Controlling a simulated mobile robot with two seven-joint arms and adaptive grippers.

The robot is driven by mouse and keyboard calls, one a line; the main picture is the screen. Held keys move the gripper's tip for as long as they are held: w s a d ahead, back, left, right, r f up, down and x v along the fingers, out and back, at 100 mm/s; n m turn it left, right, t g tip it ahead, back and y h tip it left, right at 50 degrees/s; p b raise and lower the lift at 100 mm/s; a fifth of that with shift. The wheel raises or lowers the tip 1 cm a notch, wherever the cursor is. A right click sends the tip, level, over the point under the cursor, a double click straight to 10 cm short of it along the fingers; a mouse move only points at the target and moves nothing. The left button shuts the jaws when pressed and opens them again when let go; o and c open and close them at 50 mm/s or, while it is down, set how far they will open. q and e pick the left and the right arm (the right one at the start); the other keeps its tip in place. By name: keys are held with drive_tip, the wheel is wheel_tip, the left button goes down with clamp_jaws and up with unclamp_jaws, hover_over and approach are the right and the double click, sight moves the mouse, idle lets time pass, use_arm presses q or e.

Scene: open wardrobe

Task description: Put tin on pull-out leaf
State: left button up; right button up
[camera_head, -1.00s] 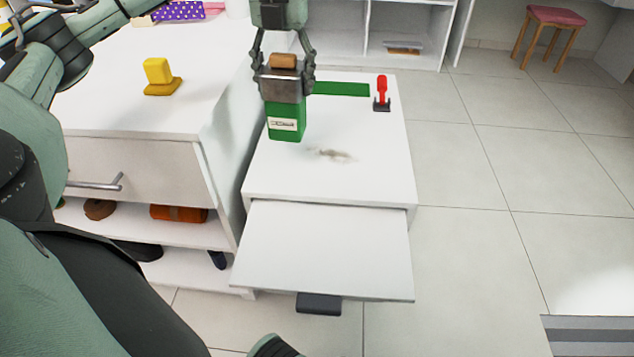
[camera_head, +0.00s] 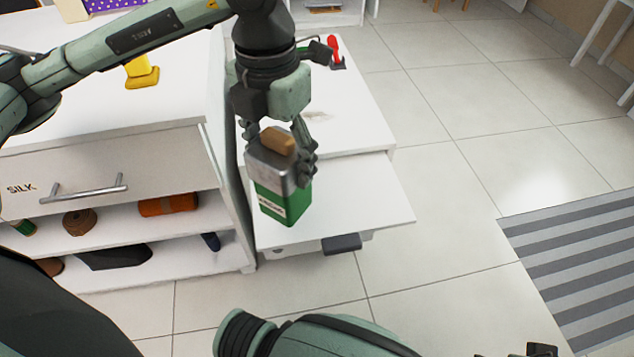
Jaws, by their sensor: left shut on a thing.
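The tin (camera_head: 283,203) is a green box with a pale label, a grey metal top and a tan cork-like lid. My left gripper (camera_head: 290,158) is shut on its upper part from above. The tin shows in front of the white pull-out leaf (camera_head: 372,200), near the leaf's left side. I cannot tell whether its base touches the leaf. The leaf is pulled out from the white low cabinet (camera_head: 350,110), and its bare right part shows.
A red-handled item (camera_head: 335,52) stands at the cabinet top's far end. The wardrobe drawer (camera_head: 95,165) with a metal handle is at left, above shelves holding an orange roll (camera_head: 168,204) and a twine ball (camera_head: 79,221). A yellow object (camera_head: 141,73) stands on top.

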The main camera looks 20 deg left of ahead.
use_arm(q)
drive_tip(key=w+d+f, duration=0.4)
drive_tip(key=w+f, duration=0.6)
drive_tip(key=f, duration=0.1)
drive_tip(key=shift+w+d+p, duration=0.2)
drive_tip(key=shift+d+p, duration=0.1)
drive_tip(key=shift+d, duration=0.1)
use_arm(e)
drive_tip(key=shift+s+x, duration=0.2)
drive_tip(key=shift+x, duration=0.85)
use_arm(q)
drive_tip(key=shift+f, duration=0.1)
drive_tip(key=o, duration=1.6)
drive_tip(key=shift+c, duration=0.2)
wheel_tip(320, 180, up, 12)
use_arm(e)
drive_tip(key=shift+a+r, duration=0.1)
drive_tip(key=shift+r, duration=0.35)
